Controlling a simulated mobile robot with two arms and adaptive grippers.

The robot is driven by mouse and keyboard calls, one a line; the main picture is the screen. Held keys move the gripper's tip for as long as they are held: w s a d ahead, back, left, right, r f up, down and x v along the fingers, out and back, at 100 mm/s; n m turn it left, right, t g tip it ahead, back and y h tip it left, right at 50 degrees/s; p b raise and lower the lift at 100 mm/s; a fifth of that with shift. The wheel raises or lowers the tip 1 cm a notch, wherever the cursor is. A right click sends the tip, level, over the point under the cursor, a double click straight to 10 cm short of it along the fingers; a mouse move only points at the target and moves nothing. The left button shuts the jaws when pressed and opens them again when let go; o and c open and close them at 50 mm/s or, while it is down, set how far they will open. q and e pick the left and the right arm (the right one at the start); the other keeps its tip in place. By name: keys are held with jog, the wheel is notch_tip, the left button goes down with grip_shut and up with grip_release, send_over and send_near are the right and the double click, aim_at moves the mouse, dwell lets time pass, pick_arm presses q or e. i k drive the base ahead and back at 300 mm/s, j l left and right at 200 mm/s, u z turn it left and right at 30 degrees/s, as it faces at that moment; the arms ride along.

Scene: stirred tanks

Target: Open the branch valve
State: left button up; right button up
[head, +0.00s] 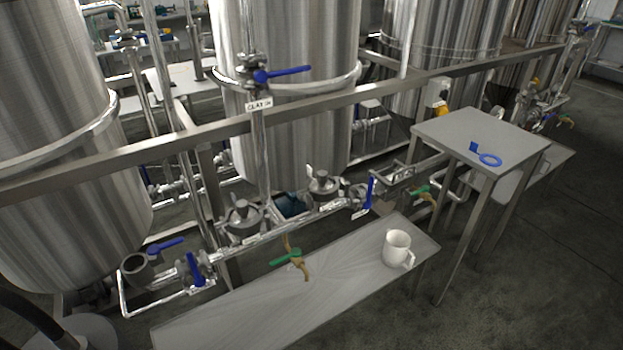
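Several blue-handled valves show in the head view, and I cannot tell which is the branch valve. One has a roughly level blue lever (282,74) on the upright pipe in front of the middle tank, above a small white label (259,104). Another has an upright blue handle (370,192) at the right end of the low pipe run. A third blue handle (195,270) stands upright at the left end, near a slanted blue lever (165,245). Green-handled taps (286,257) (419,190) sit along the pipework.
A steel rail (330,107) crosses in front of the tanks (290,140). A low grey bench (250,315) holds a white mug (397,248). The floor at lower right is clear.

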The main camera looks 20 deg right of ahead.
aim_at(367, 204)
jog(key=i+l+u, duration=0.1)
jog(key=l+u, duration=0.3)
jog(key=l, duration=0.3)
jog(key=l+u, duration=0.4)
jog(key=l, duration=0.35)
jog(key=l+u, duration=0.4)
jog(key=l, duration=0.3)
